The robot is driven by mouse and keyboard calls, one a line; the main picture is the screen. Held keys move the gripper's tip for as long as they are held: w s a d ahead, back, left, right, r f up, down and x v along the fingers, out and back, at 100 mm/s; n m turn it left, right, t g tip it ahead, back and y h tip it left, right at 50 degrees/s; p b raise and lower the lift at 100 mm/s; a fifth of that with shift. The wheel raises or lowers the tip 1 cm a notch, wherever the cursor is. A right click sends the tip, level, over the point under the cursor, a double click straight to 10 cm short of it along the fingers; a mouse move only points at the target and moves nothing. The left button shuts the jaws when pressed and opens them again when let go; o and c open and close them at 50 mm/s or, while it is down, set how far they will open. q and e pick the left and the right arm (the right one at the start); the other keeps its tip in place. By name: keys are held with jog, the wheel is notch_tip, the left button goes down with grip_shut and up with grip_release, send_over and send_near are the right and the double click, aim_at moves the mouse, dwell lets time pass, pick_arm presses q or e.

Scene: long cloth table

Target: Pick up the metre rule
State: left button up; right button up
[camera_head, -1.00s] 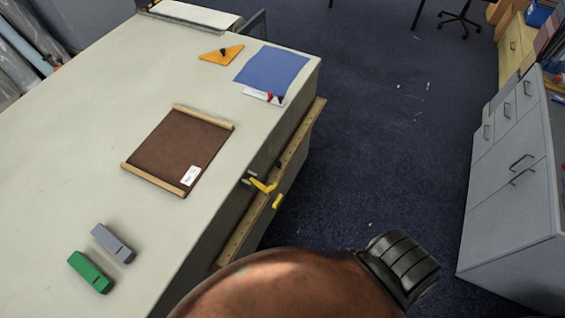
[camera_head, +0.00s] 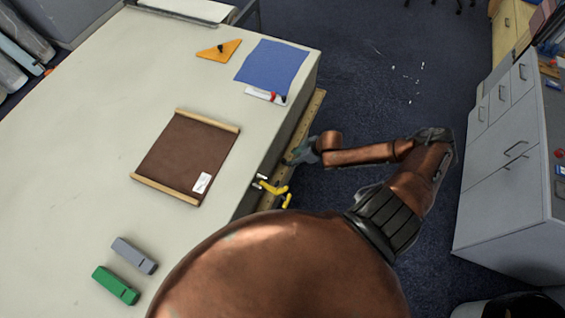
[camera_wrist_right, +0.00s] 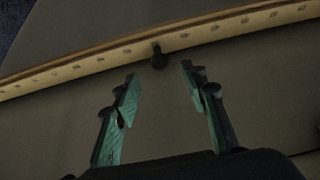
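The metre rule is a long pale wooden strip with a row of marks (camera_head: 312,112), along the right side of the table, just below the top's edge. It also crosses the upper part of the right wrist view (camera_wrist_right: 90,62) as a slanting strip. My right gripper (camera_head: 298,154) is beside the table's right side, close to the rule, and partly covers it. In the wrist view my right gripper (camera_wrist_right: 158,76) has its two green-padded fingers apart, nothing between them, with the rule beyond the fingertips. My left gripper is not in view.
A dark peg (camera_wrist_right: 158,57) sits at the rule's lower edge. Yellow clamp-like pieces (camera_head: 272,187) are at the table edge. A brown roll-up mat (camera_head: 187,155), blue sheet (camera_head: 271,66) and green block (camera_head: 116,285) lie on the table (camera_head: 75,185). Grey cabinets (camera_head: 500,170) stand right, across open floor.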

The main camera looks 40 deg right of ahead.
aim_at(285, 160)
jog(key=shift+x, duration=0.95)
jog(key=x, duration=0.4)
jog(key=shift+w+f+b, duration=0.1)
jog(key=shift+w+b, duration=0.05)
jog(key=shift+b, duration=0.2)
jog(key=shift+f, duration=0.1)
jog(key=c, duration=1.1)
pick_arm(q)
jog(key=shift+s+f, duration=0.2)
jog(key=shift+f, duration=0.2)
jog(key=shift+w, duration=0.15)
